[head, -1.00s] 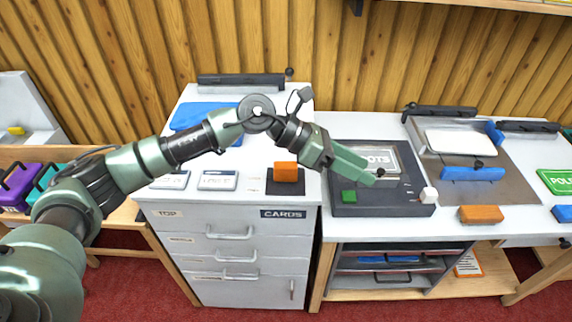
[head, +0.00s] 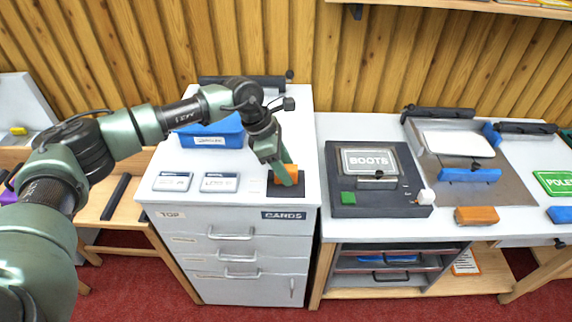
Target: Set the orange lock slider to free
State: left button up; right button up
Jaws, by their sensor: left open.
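An orange block (head: 272,179), which looks like the lock slider, sits on a small black plate (head: 288,191) on top of the white drawer cabinet (head: 160,187). My left gripper (head: 285,175) is open and reaches down over this block from behind. Its green finger covers the block's middle, with orange showing on both sides. I cannot tell whether the fingers touch it. Small white labels (head: 257,184) lie left of the plate, too small to read. My right gripper is out of view.
A black device (head: 345,210) with a BOOTS plate, a green button and a white knob stands to the right. Another orange block (head: 477,215) sits farther right at the counter front. Two label cards (head: 173,181) and a blue box (head: 205,140) lie left on the cabinet.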

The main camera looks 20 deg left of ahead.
pick_arm(q)
jog(key=shift+f, duration=0.2)
grip_shut()
jog(key=shift+r, duration=0.1)
dwell(1.2)
